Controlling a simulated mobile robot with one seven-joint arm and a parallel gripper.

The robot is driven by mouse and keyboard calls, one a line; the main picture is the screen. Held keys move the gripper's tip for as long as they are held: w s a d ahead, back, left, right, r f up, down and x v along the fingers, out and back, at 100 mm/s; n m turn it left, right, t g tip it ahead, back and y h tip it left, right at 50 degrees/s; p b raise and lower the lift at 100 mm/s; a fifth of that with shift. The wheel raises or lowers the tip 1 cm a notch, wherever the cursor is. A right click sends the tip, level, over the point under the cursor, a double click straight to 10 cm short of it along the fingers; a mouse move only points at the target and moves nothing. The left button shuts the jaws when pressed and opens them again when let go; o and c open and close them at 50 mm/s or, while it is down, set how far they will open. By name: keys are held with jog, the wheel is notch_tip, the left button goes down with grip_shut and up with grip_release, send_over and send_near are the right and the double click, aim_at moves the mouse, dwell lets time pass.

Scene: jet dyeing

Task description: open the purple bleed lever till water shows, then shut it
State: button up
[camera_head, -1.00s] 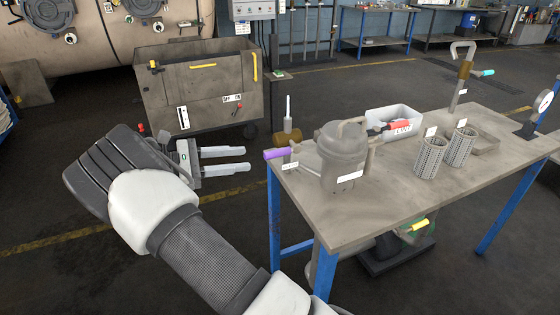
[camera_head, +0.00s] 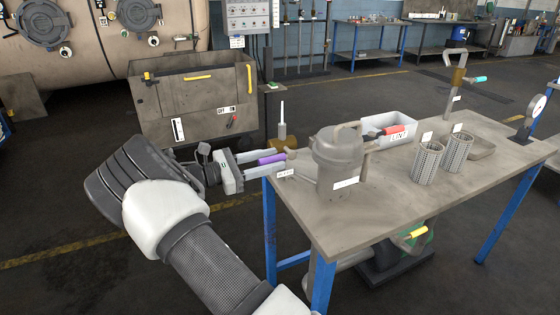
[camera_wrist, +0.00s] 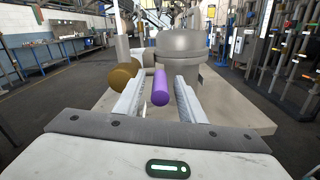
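The purple bleed lever (camera_head: 271,159) sticks out to the left of the grey filter pot (camera_head: 338,160) on the table. In the wrist view the lever (camera_wrist: 161,88) lies between the two fingers of my gripper (camera_wrist: 160,98), with a visible gap on each side. My gripper (camera_head: 262,161) is open around the lever in the head view. A white tag (camera_head: 285,173) hangs by the lever. A brass fitting (camera_head: 282,141) with a pale upright tube (camera_head: 282,112) stands just behind it. I see no water.
The table (camera_head: 400,205) also bears a lint tray (camera_head: 388,128) with a red handle, two mesh baskets (camera_head: 428,162), a gauge (camera_head: 537,107) and a hooked pipe with a teal lever (camera_head: 480,79). A large metal bin (camera_head: 195,100) stands behind my arm.

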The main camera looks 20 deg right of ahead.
aim_at(280, 158)
jog(key=shift+d, duration=1.65)
grip_shut()
